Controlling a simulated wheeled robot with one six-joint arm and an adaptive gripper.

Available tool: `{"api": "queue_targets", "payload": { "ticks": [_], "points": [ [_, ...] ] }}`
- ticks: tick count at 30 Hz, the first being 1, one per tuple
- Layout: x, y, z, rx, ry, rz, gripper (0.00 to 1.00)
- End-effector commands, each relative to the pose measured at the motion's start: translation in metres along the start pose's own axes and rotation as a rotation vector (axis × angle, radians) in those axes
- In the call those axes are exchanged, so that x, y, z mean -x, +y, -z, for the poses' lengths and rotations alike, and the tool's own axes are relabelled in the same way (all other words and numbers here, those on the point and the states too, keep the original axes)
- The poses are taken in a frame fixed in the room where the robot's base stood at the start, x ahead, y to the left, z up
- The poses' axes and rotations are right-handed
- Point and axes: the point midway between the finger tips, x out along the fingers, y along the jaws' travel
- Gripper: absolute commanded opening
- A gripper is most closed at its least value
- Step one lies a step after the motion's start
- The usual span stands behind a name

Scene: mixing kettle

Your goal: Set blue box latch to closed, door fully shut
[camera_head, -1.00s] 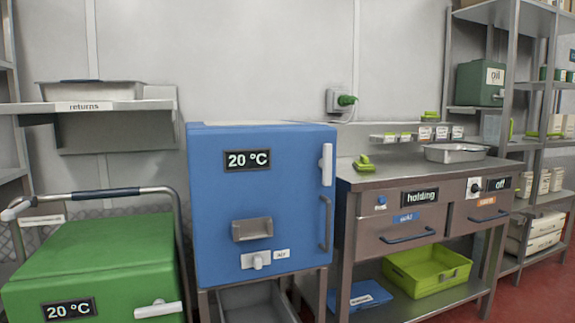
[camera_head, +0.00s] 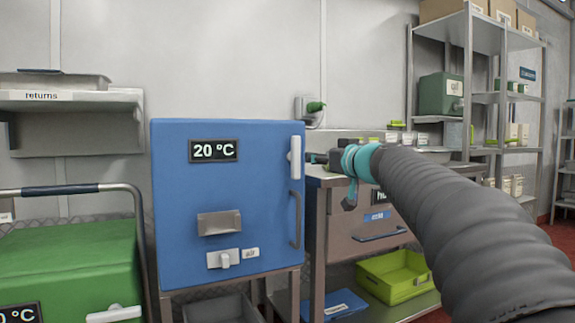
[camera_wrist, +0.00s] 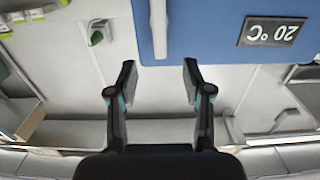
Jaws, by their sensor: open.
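The blue box (camera_head: 225,180) stands on a metal frame left of centre in the head view. Its front door looks flush with the body. The white latch (camera_head: 295,157) is upright at the door's upper right edge, above a dark bar handle (camera_head: 295,220). My gripper (camera_head: 316,157) is just right of the latch in the head view, partly hidden by my wrist. In the wrist view, which is upside down, my gripper (camera_wrist: 158,78) is open and empty.
A brown drawer bench (camera_head: 345,232) is right of the box, under my arm. A green box (camera_head: 75,265) with a rail is at left. A returns shelf (camera_head: 70,100) is on the wall. A plug (camera_head: 315,107) sits behind the bench.

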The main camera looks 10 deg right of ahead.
Motion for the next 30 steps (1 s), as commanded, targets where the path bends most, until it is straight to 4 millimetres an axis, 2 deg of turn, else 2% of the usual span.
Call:
{"api": "queue_targets", "payload": {
  "ticks": [8, 30],
  "points": [
    [-0.018, 0.002, 0.002, 0.002, 0.006, 0.000, 0.50],
    [-0.094, 0.001, 0.001, 0.002, 0.004, 0.000, 0.50]
  ]
}}
